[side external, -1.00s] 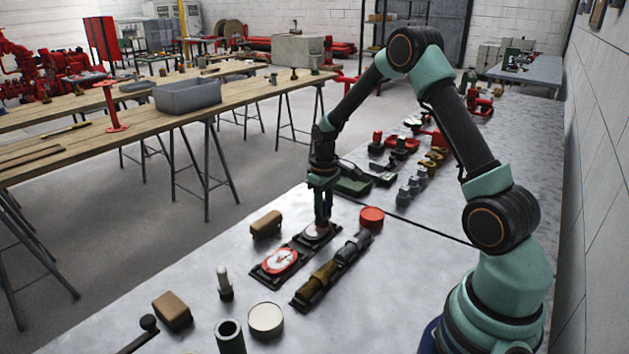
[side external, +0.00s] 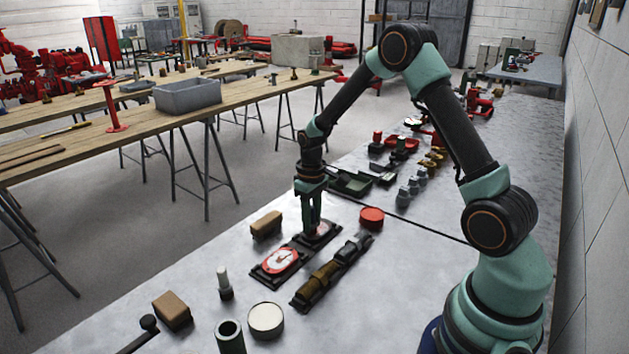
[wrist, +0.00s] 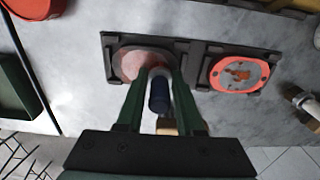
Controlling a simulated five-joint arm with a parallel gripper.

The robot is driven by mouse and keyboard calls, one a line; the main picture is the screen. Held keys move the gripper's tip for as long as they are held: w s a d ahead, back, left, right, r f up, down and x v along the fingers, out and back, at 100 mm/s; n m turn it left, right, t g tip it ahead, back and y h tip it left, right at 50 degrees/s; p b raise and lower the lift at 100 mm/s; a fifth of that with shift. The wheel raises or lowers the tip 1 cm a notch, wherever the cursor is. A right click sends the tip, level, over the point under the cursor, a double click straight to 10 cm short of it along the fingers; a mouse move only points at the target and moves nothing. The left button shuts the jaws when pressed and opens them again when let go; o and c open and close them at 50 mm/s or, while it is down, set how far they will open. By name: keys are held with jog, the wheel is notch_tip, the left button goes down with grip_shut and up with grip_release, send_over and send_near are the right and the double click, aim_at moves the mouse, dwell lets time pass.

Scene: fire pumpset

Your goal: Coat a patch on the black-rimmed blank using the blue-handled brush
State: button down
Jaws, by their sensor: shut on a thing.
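My gripper (side external: 311,229) points down over the far one of two dials set in black holders. In the wrist view, my gripper (wrist: 160,82) is shut on the blue-handled brush (wrist: 159,92), held between the green fingers. The black-rimmed blank (wrist: 134,66) lies under the brush tip, its face reddish and pale; it also shows beside the fingertips in the side view (side external: 325,229). The fingers hide the brush in the side view, and the bristles are mostly hidden, so contact with the face cannot be told. The red-rimmed dial (side external: 281,261) lies beside it.
A dark rack (side external: 325,279) with brown pieces runs alongside the holders. A red round tin (side external: 371,216) and a brown block (side external: 266,224) stand close by. A pale round tin (side external: 266,319) and a dark tube (side external: 230,337) stand nearer the camera. A green tray (side external: 350,183) lies behind.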

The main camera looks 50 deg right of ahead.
jog(key=shift+d, duration=3.15)
jog(key=shift+a, duration=4.1)
notch_tip(320, 180, up, 8)
jog(key=shift+s+a+r, duration=0.1)
